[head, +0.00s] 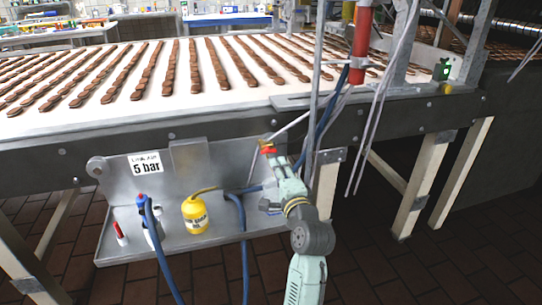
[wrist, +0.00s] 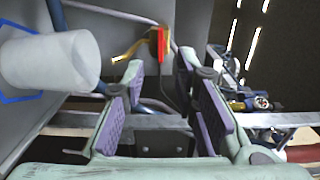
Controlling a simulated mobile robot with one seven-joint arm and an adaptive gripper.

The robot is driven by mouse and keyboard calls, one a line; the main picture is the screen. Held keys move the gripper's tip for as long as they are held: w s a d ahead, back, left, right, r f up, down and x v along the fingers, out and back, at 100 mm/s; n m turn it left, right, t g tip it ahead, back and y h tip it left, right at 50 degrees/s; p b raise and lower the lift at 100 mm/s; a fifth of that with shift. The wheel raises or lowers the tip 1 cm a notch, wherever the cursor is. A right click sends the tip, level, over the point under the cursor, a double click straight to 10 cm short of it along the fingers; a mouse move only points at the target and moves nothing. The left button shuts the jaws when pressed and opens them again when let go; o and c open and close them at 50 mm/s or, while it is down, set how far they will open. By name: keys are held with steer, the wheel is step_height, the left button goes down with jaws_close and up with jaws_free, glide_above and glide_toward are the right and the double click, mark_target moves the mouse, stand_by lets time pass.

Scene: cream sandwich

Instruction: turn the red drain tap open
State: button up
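The red drain tap (head: 268,150) is a small red lever on a brass-yellow fitting, under the conveyor's edge at the right end of the steel panel. It also shows in the wrist view (wrist: 162,42), just beyond the fingertips and between them in the picture. My gripper (wrist: 160,85) is open, with its purple pads apart and nothing between them. In the head view my gripper (head: 275,168) is right below the tap. I cannot tell whether a fingertip touches it.
A pale cylinder (wrist: 50,62) stands close on the left in the wrist view. Blue hoses (head: 240,215), a yellow canister (head: 195,214) and a "5 bar" sign (head: 145,163) are at the panel. Cables and a post (head: 318,100) rise beside my arm. The conveyor (head: 130,118) overhangs.

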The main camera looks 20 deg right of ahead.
mark_target(270, 153)
steer(key=w+p, duration=0.1)
steer(key=w, duration=0.6)
steer(key=shift+w+d, duration=0.1)
steer(key=shift+w, duration=0.25)
steer(key=shift+c, duration=0.2)
jaws_close()
